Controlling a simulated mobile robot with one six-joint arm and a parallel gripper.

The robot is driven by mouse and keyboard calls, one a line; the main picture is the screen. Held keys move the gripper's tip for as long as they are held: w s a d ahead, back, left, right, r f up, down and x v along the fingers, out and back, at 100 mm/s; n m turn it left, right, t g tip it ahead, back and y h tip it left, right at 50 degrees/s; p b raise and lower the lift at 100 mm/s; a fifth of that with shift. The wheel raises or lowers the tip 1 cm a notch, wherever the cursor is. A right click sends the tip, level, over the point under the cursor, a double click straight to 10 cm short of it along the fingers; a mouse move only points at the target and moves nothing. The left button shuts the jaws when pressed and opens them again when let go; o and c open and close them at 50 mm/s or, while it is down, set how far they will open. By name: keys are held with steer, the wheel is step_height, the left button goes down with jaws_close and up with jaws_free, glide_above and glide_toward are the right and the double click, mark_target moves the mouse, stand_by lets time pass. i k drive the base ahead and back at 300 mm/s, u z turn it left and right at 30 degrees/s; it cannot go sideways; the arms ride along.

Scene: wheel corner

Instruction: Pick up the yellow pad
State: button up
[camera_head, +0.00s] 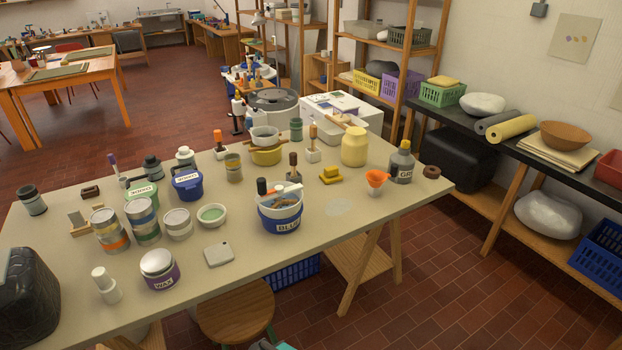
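A small yellow block-like thing (331,176) with a raised yellow piece on top lies on the large pale worktable (338,207), right of centre toward the far edge. It is the likeliest yellow pad on this table, but it is too small to tell for sure. It stands between a brush in a white holder (313,146) and an orange funnel (376,179), just in front of a pale yellow jar (354,147). Another flat yellow thing (446,80) lies on a green basket on the right-hand shelf.
A blue bucket (281,218) of tools stands left and in front of the yellow block. A grey bottle (401,163) stands to its right. Several tins and tubs crowd the left half. The table's front right area is bare. A stool (236,311) stands at the front.

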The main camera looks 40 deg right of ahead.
mark_target(332, 174)
steer(key=u, duration=0.85)
steer(key=k, duration=0.65)
steer(key=z, duration=1.15)
steer(key=i, duration=0.5)
steer(key=u, duration=0.3)
